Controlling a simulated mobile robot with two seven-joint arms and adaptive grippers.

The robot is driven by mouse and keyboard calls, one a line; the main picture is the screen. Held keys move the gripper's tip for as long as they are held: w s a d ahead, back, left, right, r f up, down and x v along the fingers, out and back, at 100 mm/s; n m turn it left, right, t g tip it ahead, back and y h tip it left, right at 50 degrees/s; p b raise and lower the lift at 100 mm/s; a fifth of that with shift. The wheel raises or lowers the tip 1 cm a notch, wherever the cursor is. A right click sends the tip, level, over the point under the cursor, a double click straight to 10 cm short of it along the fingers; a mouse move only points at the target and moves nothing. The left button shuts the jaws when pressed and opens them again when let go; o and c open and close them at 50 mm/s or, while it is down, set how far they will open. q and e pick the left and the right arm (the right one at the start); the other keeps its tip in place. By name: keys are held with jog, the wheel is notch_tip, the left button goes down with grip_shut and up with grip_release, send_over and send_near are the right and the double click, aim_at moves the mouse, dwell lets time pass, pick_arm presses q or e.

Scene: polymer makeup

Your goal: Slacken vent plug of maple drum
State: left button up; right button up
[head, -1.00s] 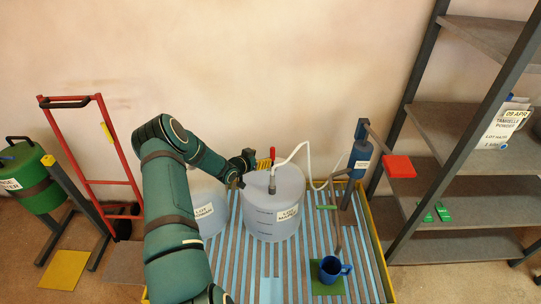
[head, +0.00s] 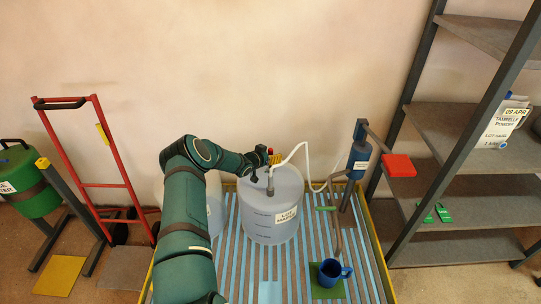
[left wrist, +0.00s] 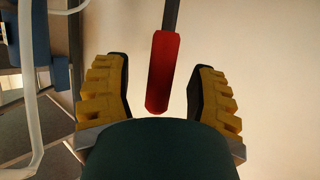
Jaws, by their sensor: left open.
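The maple drum (head: 272,222), a pale translucent drum with a label, stands on the striped grate. A white hose runs from a grey fitting (head: 270,187) on its top. My left gripper (head: 276,159) is over the drum's top at the back, its yellow finger pads showing. In the left wrist view my open left gripper (left wrist: 163,95) has a red handle (left wrist: 161,75) on a dark shaft between its fingers, with gaps on both sides. In the head view the red part is mostly hidden by the gripper. I cannot make out the vent plug itself. My right gripper is not in view.
A second pale drum (head: 214,205) is partly hidden behind my left arm. The white hose (head: 307,160) leads right to a blue cylinder (head: 359,158) on a post. A blue mug (head: 331,271) stands on a green mat at front right. Shelves (head: 455,182) stand at right.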

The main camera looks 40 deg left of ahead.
pick_arm(q)
grip_shut()
jog(key=shift+b, duration=0.5)
dwell(0.8)
